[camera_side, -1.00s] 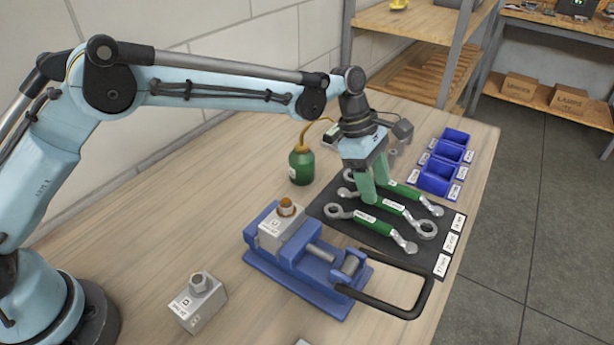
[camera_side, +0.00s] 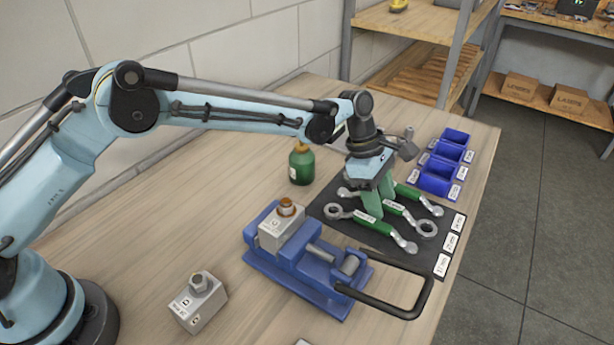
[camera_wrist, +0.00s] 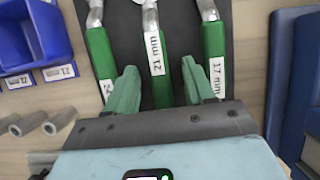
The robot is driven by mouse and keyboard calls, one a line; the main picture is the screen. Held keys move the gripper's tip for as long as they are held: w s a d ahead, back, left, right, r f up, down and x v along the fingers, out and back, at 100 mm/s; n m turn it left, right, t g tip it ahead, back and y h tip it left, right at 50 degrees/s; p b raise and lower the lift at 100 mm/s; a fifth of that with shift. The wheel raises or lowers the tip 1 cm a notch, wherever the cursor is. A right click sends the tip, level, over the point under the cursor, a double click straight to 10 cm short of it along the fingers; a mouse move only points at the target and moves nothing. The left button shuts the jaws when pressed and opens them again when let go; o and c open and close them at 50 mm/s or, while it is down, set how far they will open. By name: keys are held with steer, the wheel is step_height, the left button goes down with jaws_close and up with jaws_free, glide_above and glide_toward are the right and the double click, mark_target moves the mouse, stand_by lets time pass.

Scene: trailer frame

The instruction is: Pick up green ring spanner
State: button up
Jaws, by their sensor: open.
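Three green-handled ring spanners lie side by side on a black mat (camera_side: 350,228). In the wrist view the middle spanner (camera_wrist: 155,55) is labelled 21 mm and the right-hand one (camera_wrist: 212,40) 17 mm; the left-hand one (camera_wrist: 99,50) has a label mostly hidden by a finger. My gripper (camera_wrist: 157,75) is open, its green fingers on either side of the middle spanner's handle, with gaps to it. In the side view my gripper (camera_side: 376,212) is low over the spanners, and its fingers hide part of the handles. Whether the fingertips touch the mat is unclear.
A blue vise (camera_side: 300,260) with a block in it stands in front of the mat, its black handle (camera_side: 415,300) reaching right. A green oil can (camera_side: 301,165) stands behind. Blue bins (camera_side: 440,177) are at the back right. Another block (camera_side: 198,300) is near my base.

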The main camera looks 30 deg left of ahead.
steer(key=shift+f, duration=0.1)
jaws_close()
stand_by(0.4)
steer(key=shift+r, duration=0.6)
steer(key=r, duration=0.2)
steer(key=s+r, duration=0.1)
steer(key=r, duration=0.1)
steer(key=shift+d+r, duration=0.1)
steer(key=shift+d, duration=0.25)
steer(key=s+d+r, duration=0.5)
steer(key=s+r, duration=0.1)
steer(key=s, duration=0.3)
steer(key=shift+d, duration=0.15)
steer(key=shift+r, duration=0.1)
